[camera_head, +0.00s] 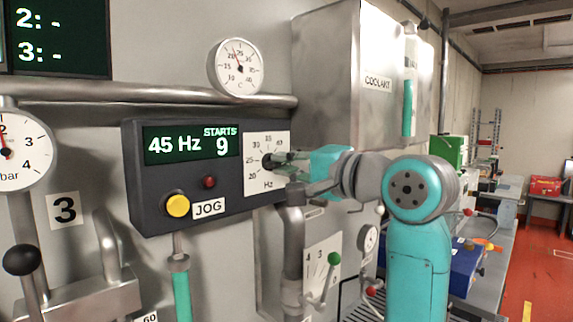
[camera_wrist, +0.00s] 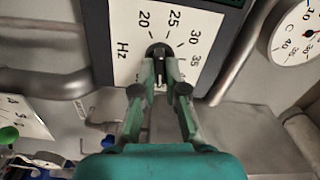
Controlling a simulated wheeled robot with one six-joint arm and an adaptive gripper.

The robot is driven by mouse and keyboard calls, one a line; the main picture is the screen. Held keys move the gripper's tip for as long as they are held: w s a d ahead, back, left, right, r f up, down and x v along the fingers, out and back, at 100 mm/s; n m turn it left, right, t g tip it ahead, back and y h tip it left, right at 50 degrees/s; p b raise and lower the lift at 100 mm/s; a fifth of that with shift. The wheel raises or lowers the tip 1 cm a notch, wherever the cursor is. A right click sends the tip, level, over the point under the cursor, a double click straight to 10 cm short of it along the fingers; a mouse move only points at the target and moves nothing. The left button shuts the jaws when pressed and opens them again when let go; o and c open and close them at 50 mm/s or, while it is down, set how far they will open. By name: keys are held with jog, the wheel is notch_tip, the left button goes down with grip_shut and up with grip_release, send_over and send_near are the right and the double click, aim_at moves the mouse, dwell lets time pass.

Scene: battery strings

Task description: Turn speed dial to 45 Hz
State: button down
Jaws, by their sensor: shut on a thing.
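The speed dial is a black knob (camera_wrist: 158,52) on a white Hz scale plate (camera_head: 256,186) at the right end of a dark control box (camera_head: 160,215). The box's display (camera_head: 192,146) reads 45 Hz and STARTS 9. My gripper (camera_wrist: 160,66) is shut on the knob, its two green fingers on either side of it. In the head view my gripper (camera_head: 272,163) reaches the plate from the right. The fingers hide part of the scale and most of the knob. I cannot tell exactly where the knob's pointer stands.
A yellow JOG button (camera_head: 178,205) and a red lamp (camera_head: 209,182) are on the same box. A round thermometer (camera_head: 236,67) is above the box. A coolant tank (camera_head: 345,80) stands behind my arm. A pipe (camera_head: 293,250) runs below the dial.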

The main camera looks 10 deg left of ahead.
dwell(0.3)
jog(key=c, duration=1.2)
grip_release()
jog(key=shift+d, duration=0.1)
jog(key=v, duration=1.2)
